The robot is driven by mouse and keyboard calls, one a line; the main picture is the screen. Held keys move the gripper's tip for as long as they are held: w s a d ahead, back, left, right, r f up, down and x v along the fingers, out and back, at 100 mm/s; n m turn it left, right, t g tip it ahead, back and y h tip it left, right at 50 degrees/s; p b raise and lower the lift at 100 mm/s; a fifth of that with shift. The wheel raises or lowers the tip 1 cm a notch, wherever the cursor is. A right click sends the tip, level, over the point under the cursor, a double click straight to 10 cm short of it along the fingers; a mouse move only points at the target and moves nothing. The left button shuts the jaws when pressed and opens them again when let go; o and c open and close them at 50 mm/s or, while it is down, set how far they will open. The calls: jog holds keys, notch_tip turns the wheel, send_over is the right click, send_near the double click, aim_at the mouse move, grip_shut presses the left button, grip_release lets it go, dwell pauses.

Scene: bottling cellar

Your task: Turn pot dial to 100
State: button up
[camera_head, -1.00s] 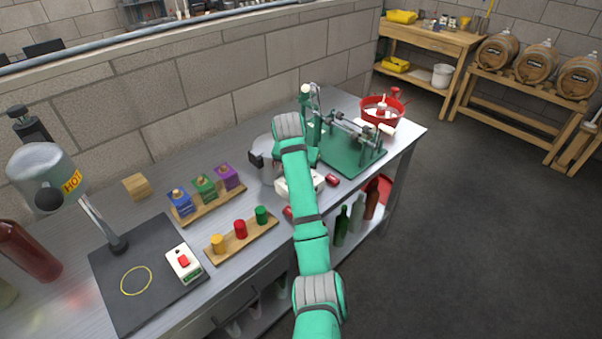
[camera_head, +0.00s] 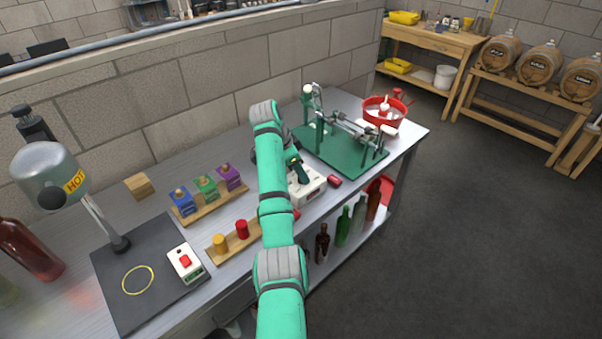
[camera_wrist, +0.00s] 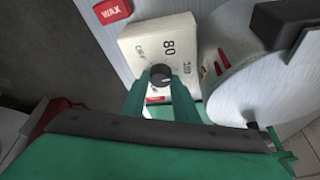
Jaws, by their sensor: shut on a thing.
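The pot's control box (camera_wrist: 150,42) is white, with the marks OFF, 80 and 100 around a round black dial (camera_wrist: 160,75). In the wrist view my gripper (camera_wrist: 160,82) has its green fingers on either side of the dial, shut on it. I cannot tell for sure which mark the dial points to. The silvery pot (camera_wrist: 250,90) stands beside the box in the wrist view; my arm hides most of it in the head view. There the box (camera_head: 313,187) sits on the bench near its front edge, with my gripper over it.
A red WAX piece (camera_wrist: 113,10) lies beside the box. A green bottling stand (camera_head: 345,150) and a red basin (camera_head: 384,112) are further along the bench. Wooden strips with coloured blocks (camera_head: 205,187) and a hot lamp over a dark mat (camera_head: 150,275) are at left.

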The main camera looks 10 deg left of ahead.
jog(key=shift+a+m+g, duration=0.2)
jog(key=shift+m+g, duration=0.2)
jog(key=shift+m, duration=0.4)
jog(key=o, duration=1)
jog(key=shift+o, duration=0.2)
jog(key=shift+d, duration=0.1)
jog(key=v, duration=1)
jog(key=shift+a+r, duration=0.3)
